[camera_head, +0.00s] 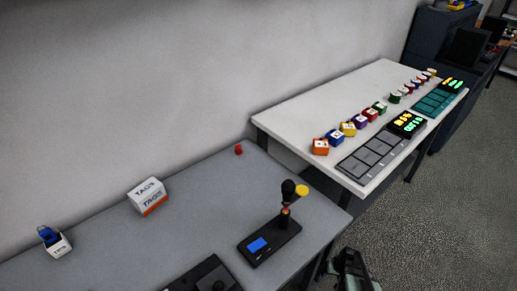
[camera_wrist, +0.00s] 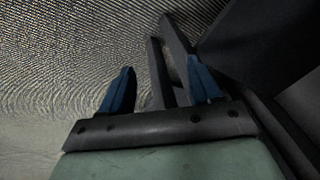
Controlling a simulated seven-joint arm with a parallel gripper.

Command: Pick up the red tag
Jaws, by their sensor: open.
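A small red piece (camera_head: 238,149) sits alone near the back right corner of the grey table. It may be the red tag, but it is too small to tell. A white and orange box (camera_head: 148,197) marked TAGS stands on the same table. My gripper (camera_head: 352,268) shows at the bottom of the head view, low beside the table's right end and far from the red piece. In the wrist view its two blue fingers (camera_wrist: 160,88) are apart with nothing held between them. No tag shows in the wrist view.
The grey table (camera_head: 195,215) also holds a black device with blue screen (camera_head: 259,245) and a small white box with a blue item (camera_head: 56,243). A white table (camera_head: 290,118) carries several coloured blocks and keypad panels. Table legs stand close ahead of my fingers.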

